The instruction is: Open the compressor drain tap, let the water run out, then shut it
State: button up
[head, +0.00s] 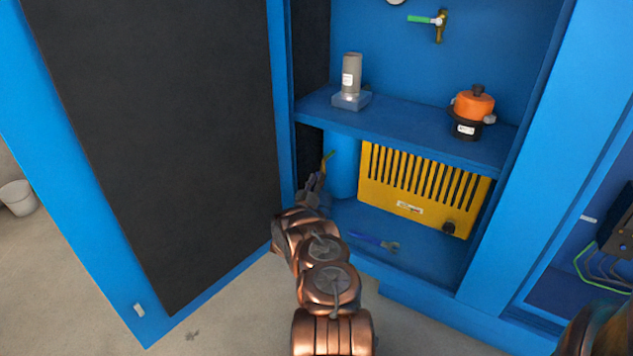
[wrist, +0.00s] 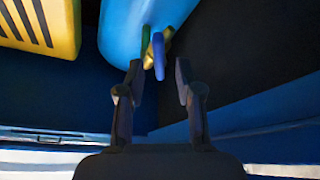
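The compressor tank (head: 343,168) is a blue cylinder standing on the cabinet's lower level, left of a yellow slotted panel. In the wrist view the tank (wrist: 130,28) fills the top middle. A small brass fitting (wrist: 151,63), which looks like the drain tap, sits by its end, with a blue lever-like piece (wrist: 158,52) and a green piece (wrist: 146,40) beside it. My gripper (wrist: 159,75) is open, with the lower end of the blue piece between its fingertips; I cannot tell whether they touch. In the head view my gripper (head: 318,182) is at the tank's left side. No water shows.
The yellow slotted panel (head: 415,190) stands right of the tank. A blue-handled tool (head: 372,241) lies on the cabinet floor. The shelf (head: 420,133) above carries a grey cylinder (head: 351,72) and an orange-topped pot (head: 473,104). A green-handled tap (head: 428,20) is on the back wall.

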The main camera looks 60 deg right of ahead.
grip_shut()
